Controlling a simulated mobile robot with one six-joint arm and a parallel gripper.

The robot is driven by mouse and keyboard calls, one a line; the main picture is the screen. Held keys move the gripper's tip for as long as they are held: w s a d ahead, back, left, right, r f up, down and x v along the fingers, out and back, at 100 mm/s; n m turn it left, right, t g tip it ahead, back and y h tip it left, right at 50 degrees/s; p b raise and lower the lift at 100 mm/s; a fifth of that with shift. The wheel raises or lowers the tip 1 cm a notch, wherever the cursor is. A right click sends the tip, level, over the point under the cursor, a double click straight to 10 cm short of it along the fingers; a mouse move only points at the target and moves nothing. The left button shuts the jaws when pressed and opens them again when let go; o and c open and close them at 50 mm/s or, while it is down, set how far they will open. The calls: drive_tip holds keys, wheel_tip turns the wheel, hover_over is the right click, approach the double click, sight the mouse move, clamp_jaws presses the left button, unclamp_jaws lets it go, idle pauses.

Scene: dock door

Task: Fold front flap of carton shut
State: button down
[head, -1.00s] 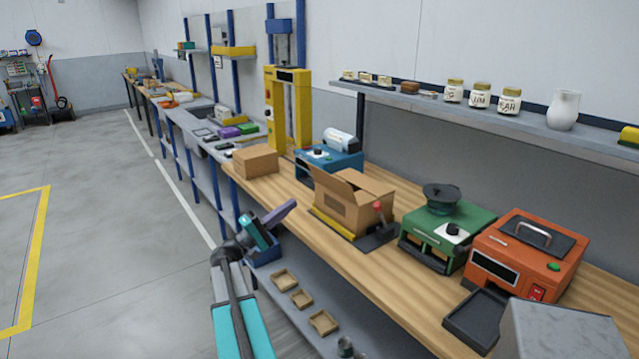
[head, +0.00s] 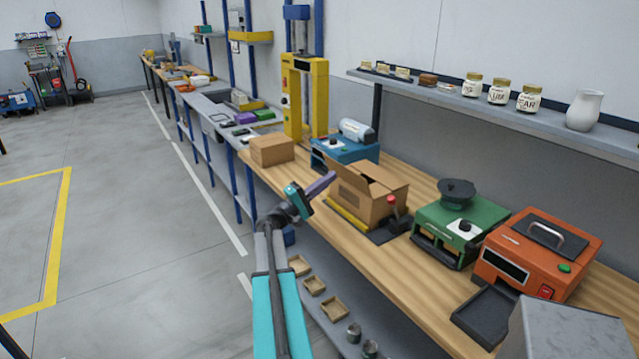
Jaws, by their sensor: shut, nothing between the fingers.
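The open brown carton (head: 372,212) sits on a dark base with a yellow edge strip on the wooden bench. One flap (head: 349,181) stands raised along its left side, and another part of the top at the back right lies flatter. I cannot tell for sure which flap is the front one. My gripper (head: 321,184), with purple fingers on a teal wrist, is shut and empty. Its tip is just left of the raised flap's upper left corner; I cannot tell whether they touch. The inside of the carton is mostly hidden.
A red-knobbed lever (head: 393,206) stands at the carton's right front. A closed brown box (head: 272,151) and a blue machine (head: 340,153) are behind it. A green machine (head: 459,225) and an orange machine (head: 540,255) stand to the right. The floor at left is clear.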

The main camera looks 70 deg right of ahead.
sight(343, 168)
drive_tip(key=shift+p+x, duration=0.6)
drive_tip(key=shift+x, duration=1.1)
drive_tip(key=shift+d, duration=0.45)
drive_tip(key=shift+w+a+t, duration=0.2)
drive_tip(key=shift+a+t, duration=0.1)
drive_tip(key=shift+a, duration=0.2)
drive_tip(key=shift+r, duration=0.15)
